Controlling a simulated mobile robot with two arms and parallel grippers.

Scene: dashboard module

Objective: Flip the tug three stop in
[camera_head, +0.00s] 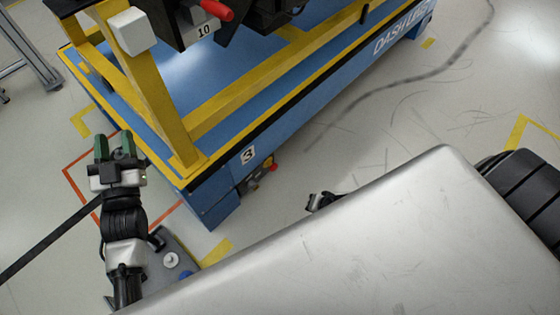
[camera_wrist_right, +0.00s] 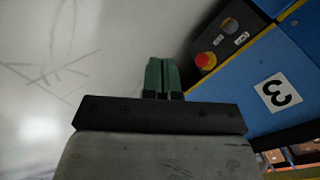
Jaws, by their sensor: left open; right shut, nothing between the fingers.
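The blue tug (camera_head: 210,195) carries a white plate with a black 3 (camera_head: 248,155) at its near corner. Beside the plate is a small dark panel (camera_head: 255,180) with a red and yellow part. In the right wrist view, a red knob with a yellow surround (camera_wrist_right: 206,61) sits on this black panel (camera_wrist_right: 226,47), and the 3 plate (camera_wrist_right: 277,92) is to its right. My right gripper (camera_wrist_right: 163,76) is shut and empty, its green fingers left of the red knob and apart from it in the picture. My left gripper (camera_head: 114,146) is open and empty, left of the tug.
A yellow frame (camera_head: 150,90) stands on the blue deck. A black unit marked 10 (camera_head: 200,30) with a red handle (camera_head: 217,10) is above. Open grey floor (camera_head: 350,150) with dark scuffs lies right of the tug. A grey plate with knobs (camera_head: 172,260) is lower left.

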